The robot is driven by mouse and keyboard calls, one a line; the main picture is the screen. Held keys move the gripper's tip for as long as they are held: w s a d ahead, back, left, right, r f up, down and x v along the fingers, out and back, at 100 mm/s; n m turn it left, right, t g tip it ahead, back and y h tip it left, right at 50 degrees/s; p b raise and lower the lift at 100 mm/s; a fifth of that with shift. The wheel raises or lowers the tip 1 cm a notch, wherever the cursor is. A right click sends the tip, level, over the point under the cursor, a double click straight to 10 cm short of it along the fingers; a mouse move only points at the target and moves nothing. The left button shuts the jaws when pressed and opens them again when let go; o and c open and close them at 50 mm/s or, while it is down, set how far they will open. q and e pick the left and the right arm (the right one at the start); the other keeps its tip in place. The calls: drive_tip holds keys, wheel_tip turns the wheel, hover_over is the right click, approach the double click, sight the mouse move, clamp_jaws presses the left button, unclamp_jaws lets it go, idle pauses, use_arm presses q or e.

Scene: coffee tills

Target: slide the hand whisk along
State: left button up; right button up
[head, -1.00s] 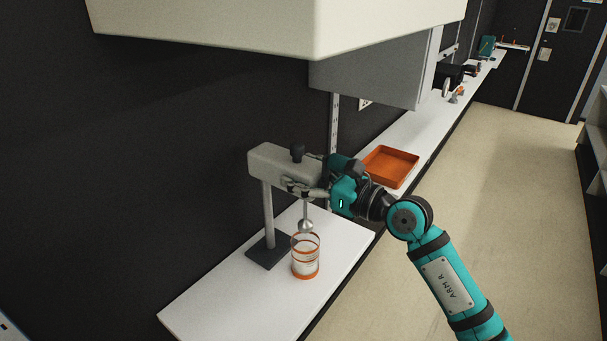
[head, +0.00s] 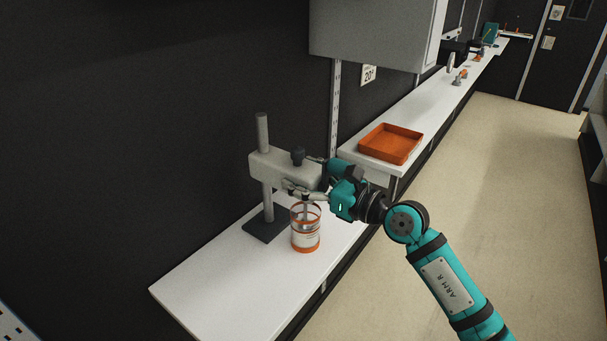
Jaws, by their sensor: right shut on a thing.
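The hand whisk's grey carriage block (head: 277,169), with a black knob on top, sits partway down an upright grey post (head: 262,135) on a dark base plate (head: 262,228). The post sticks up above the block. My right gripper (head: 304,176) is shut on the block's right end, with its fingers on either side. The whisk's lower part reaches down into a clear jar (head: 306,238) with orange bands, which stands upright on the white counter. The whisk head is partly hidden by the jar's rim and wall. My left gripper is not in view.
The white counter (head: 225,290) is clear in front of the stand. An orange tray (head: 390,143) sits on a further white counter behind my right arm. A grey cabinet (head: 375,35) hangs above on the dark wall. The floor to the right is open.

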drive_tip(key=shift+f, duration=0.1)
drive_tip(key=o, duration=1.7)
drive_tip(key=shift+c, duration=0.2)
drive_tip(key=v, duration=1.2)
